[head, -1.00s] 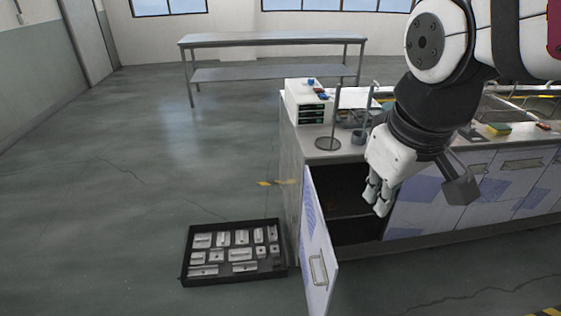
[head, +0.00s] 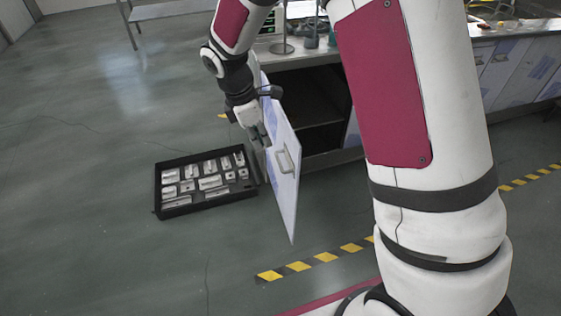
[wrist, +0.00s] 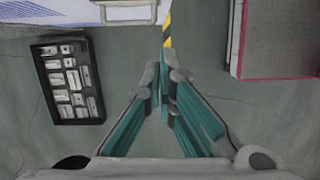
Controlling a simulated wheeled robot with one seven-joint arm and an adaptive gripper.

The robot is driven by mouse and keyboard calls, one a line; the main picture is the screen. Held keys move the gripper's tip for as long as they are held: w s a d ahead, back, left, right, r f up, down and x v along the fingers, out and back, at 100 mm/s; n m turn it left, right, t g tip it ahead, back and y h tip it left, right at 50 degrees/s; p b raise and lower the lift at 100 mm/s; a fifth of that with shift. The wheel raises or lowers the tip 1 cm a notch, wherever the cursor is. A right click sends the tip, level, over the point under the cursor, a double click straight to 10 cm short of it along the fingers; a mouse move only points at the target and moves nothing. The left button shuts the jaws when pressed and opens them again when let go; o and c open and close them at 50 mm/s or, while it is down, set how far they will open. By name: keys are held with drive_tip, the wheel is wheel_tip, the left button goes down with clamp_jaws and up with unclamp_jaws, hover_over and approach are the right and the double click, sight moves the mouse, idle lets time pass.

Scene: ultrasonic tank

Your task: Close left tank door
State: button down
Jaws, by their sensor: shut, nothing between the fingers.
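The left tank door (head: 284,190) is a white panel with blue film, standing swung open from the cabinet front, with a bar handle (head: 285,160) on it. The dark cabinet opening (head: 308,105) shows behind it. My gripper (head: 264,143) is at the left of the door, close to the panel near handle height. In the wrist view the fingers (wrist: 165,72) are shut together and empty. The door's handle (wrist: 128,12) and blue-marked panel (wrist: 50,12) show at the top of that view, just beyond the fingertips. I cannot tell whether the fingers touch the door.
A black tray of metal parts (head: 158,192) lies on the floor left of the door; it also shows in the wrist view (wrist: 82,119). Yellow-black floor tape (head: 326,257) runs in front of the cabinet. Open floor lies to the left. A metal table (head: 172,11) stands behind.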

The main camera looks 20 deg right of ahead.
drive_tip(key=d+f+b, duration=0.1)
drive_tip(key=d+f, duration=0.5)
drive_tip(key=f, duration=0.4)
drive_tip(key=shift+s+d, duration=0.15)
